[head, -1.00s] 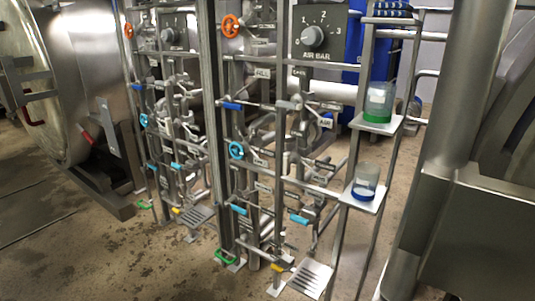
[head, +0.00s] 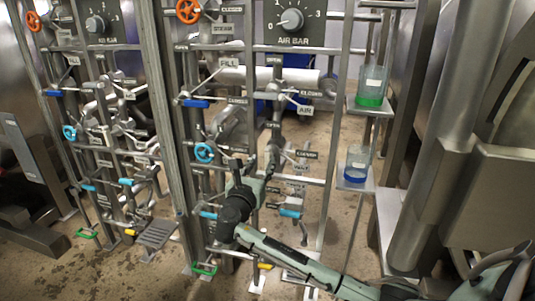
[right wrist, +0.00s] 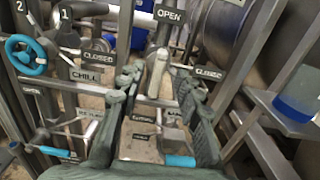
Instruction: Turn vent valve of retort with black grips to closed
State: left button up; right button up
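My right gripper (head: 262,170) reaches in from the lower right among the valves of the nearer pipe rack. In the right wrist view it is open (right wrist: 160,95), with a metal valve lever (right wrist: 157,72) between its fingers. I cannot tell whether either finger touches the lever. An OPEN plate (right wrist: 171,16) is above the lever, and CLOSED plates (right wrist: 99,44) are to the sides. I see no black grips on a retort. My left gripper is not in view.
A blue handwheel (head: 204,153), blue-gripped levers (head: 290,213) and rack posts crowd the gripper. Glass vessels with green (head: 370,100) and blue (head: 355,175) bottoms stand on small shelves at right. An orange handwheel (head: 188,11) and AIR BAR dial (head: 291,20) are above.

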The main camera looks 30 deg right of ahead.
aim_at(267, 155)
jog(key=x, duration=0.6)
jog(key=shift+w+d, duration=0.15)
jog(key=shift+d, duration=0.15)
grip_shut()
